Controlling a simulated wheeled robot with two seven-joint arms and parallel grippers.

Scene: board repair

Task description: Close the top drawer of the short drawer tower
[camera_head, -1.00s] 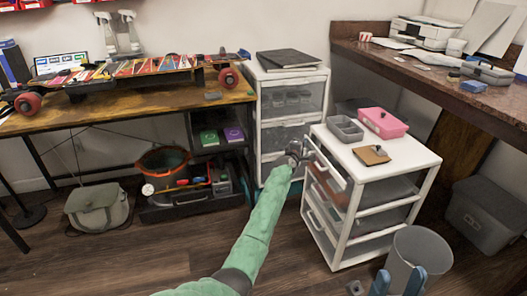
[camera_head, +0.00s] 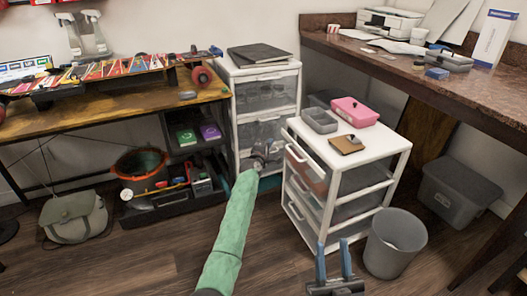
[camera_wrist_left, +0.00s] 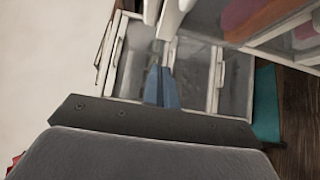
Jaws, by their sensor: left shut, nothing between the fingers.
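The short drawer tower (camera_head: 372,146) is white with clear drawers and stands right of centre in the head view. Its top drawer (camera_head: 309,172) has a white handle and looks slightly proud of the frame; how far is hard to tell. My left gripper (camera_head: 262,160) is just left of that drawer front, apart from it, with its fingers mostly hidden in the head view. In the left wrist view its blue fingers (camera_wrist_left: 161,88) are together and empty, with the short tower (camera_wrist_left: 270,42) at upper right. My right gripper (camera_head: 334,262) is open and empty at the bottom, in front of the tower.
A tall drawer tower (camera_head: 268,74) stands behind my left gripper. A grey bin (camera_head: 393,243) stands right of the short tower. A pink box (camera_head: 355,111), a grey tray (camera_head: 319,120) and a brown notebook (camera_head: 347,144) lie on its top.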

